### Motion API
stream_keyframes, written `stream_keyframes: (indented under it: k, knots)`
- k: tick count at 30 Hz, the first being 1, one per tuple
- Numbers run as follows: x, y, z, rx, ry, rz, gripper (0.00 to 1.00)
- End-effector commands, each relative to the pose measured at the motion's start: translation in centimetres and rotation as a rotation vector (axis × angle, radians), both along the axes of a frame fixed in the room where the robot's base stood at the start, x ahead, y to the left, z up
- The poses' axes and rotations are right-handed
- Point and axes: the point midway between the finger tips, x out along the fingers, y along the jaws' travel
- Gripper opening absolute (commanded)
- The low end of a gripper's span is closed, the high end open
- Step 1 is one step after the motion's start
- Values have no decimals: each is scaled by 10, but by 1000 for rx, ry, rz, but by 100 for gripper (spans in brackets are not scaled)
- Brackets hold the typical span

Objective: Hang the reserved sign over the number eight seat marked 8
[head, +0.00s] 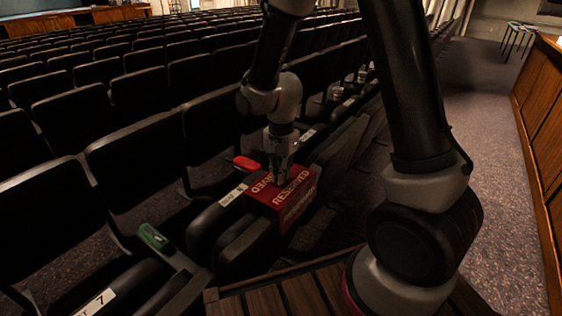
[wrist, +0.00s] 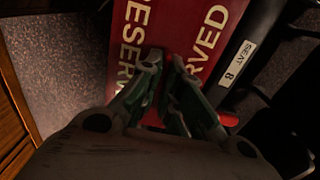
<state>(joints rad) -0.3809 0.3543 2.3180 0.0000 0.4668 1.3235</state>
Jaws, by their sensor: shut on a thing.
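The red reserved sign (head: 303,192) is a folded piece with white RESERVED lettering on its faces. My gripper (head: 278,182) reaches down from above and is shut on the sign's upper fold. In the wrist view, the fingertips (wrist: 165,62) pinch the sign (wrist: 185,25) between its two lines of lettering. The seat marked 8 shows a white label (wrist: 240,62) on its dark top, just beside the sign. A white label also shows left of the sign in the head view (head: 233,195). The sign sits at the top of the seat; whether it rests on it is hidden.
The seat marked 7 (head: 97,303) is nearer at the lower left. A green piece (head: 153,237) and a red piece (head: 246,164) sit on nearby seats. Rows of black seats fill the left. A carpeted aisle (head: 490,130) and a wooden panel (head: 540,100) are on the right.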

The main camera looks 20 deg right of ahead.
Motion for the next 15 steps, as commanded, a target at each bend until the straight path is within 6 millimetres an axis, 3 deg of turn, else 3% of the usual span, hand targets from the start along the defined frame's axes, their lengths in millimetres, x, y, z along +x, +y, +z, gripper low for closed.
stream_keyframes:
  k: [9,15]
  knots:
    - [0,0,-40,-1,2,0,0]
    - [0,0,-53,-1,1,0,0]
